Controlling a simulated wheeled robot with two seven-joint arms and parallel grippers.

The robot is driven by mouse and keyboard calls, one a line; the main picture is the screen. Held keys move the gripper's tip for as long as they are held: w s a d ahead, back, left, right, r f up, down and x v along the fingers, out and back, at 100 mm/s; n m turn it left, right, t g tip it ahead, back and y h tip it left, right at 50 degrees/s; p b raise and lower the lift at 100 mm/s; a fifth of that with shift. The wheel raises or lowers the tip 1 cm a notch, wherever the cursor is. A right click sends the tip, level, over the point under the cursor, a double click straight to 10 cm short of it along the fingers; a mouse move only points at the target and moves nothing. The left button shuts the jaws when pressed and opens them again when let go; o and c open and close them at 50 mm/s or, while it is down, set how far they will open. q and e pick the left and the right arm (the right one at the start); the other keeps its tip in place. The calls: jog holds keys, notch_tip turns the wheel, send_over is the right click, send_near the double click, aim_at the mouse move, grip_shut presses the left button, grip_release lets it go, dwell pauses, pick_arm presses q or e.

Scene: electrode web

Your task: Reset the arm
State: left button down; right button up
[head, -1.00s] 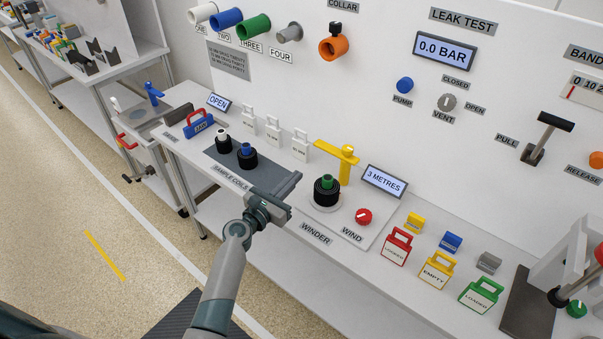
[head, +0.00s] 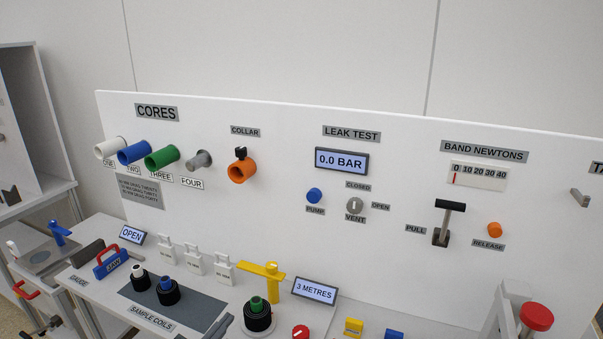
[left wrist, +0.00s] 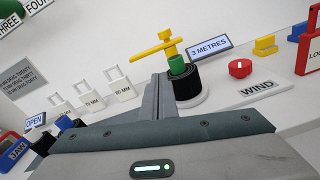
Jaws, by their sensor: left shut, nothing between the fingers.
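My left gripper (head: 218,327) shows only as grey fingers at the bottom edge of the head view. In the left wrist view its fingers (left wrist: 162,103) are closed together and empty, pointing at the bench. They are just left of the black coil with a green core (head: 257,314) on the winder, which also shows in the left wrist view (left wrist: 184,82). I cannot tell whether they touch it. The rest of my left arm is below the head view. My right gripper is in neither view.
Two sample coils, one white-cored (head: 139,277) and one blue-cored (head: 168,290), stand on a grey mat. A yellow arm (head: 262,271) rises behind the winder coil. A red wind knob (head: 300,332) sits to the right. The upright panel (head: 290,220) carries cores, a collar and gauges.

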pick_arm(q)
jog(key=s+d+f+m+g, duration=0.2)
jog(key=s+f+m+g, duration=0.1)
jog(key=s+m, duration=0.45)
jog(key=s+d+f+m+g, duration=0.3)
jog(key=s+m, duration=0.3)
jog(key=s, duration=0.2)
jog(key=s+d+f+m+g, duration=0.2)
jog(key=s+f+m, duration=0.1)
jog(key=s+m, duration=0.4)
jog(key=s+a+m+g+y, duration=0.25)
jog(key=s+a+m, duration=0.2)
jog(key=s, duration=0.45)
jog(key=s+a+m+g+y, duration=0.2)
jog(key=s+a+m+y, duration=0.15)
jog(key=s+m, duration=0.45)
notch_tip(320, 180, down, 28)
jog(key=s+n+g+b, duration=0.1)
jog(key=s+n+b, duration=0.1)
jog(key=s+a+f+g+b, duration=0.1)
jog(key=s+a+f+b, duration=0.1)
jog(key=s+f, duration=1.6)
notch_tip(320, 180, down, 5)
jog(key=shift+s+a+r+g+b, duration=0.2)
jog(key=shift+s+g+b, duration=0.15)
jog(key=shift+b, duration=0.15)
